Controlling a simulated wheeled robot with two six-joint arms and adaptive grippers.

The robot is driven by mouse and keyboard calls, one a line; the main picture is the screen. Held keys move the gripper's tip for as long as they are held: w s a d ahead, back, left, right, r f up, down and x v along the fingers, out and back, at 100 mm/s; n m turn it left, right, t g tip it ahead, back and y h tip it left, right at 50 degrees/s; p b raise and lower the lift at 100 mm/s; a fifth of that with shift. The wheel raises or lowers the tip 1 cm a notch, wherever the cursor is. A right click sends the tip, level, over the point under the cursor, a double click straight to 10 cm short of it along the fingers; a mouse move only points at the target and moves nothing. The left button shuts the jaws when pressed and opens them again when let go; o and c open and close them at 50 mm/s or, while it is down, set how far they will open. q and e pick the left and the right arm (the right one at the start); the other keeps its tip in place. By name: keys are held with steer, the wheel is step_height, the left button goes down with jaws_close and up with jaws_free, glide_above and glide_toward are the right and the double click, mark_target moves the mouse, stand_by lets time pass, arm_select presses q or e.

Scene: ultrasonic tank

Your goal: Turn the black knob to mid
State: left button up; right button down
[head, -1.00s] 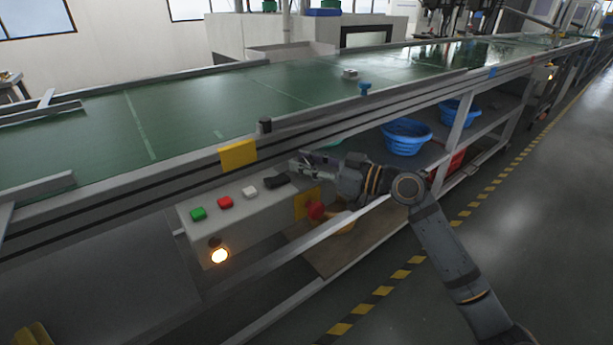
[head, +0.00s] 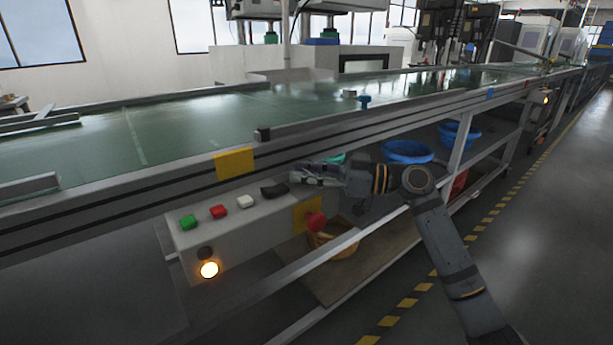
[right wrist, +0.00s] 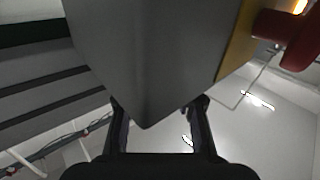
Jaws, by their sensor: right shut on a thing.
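The black knob (head: 273,190) is on top of the grey control box (head: 235,245), at the right end of its row of controls. My right gripper (head: 292,178) reaches in from the right, level with the box top. It is shut on the knob's right end, and the knob's left part shows clear of the fingers. In the right wrist view the box (right wrist: 150,60) fills the upper middle. It hides the fingertips and the knob, so the knob's exact angle is hard to tell. My left gripper is out of view.
Green (head: 187,222), red (head: 218,211) and white (head: 245,201) buttons stand left of the knob. A red mushroom button (head: 316,222) on a yellow plate juts from the box's end. The conveyor edge (head: 350,137) runs just above. A lit lamp (head: 209,270) is on the front.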

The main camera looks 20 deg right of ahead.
stand_by(0.4)
steer(key=c, duration=1)
jaws_free()
steer(key=shift+o, duration=0.2)
steer(key=v, duration=1.2)
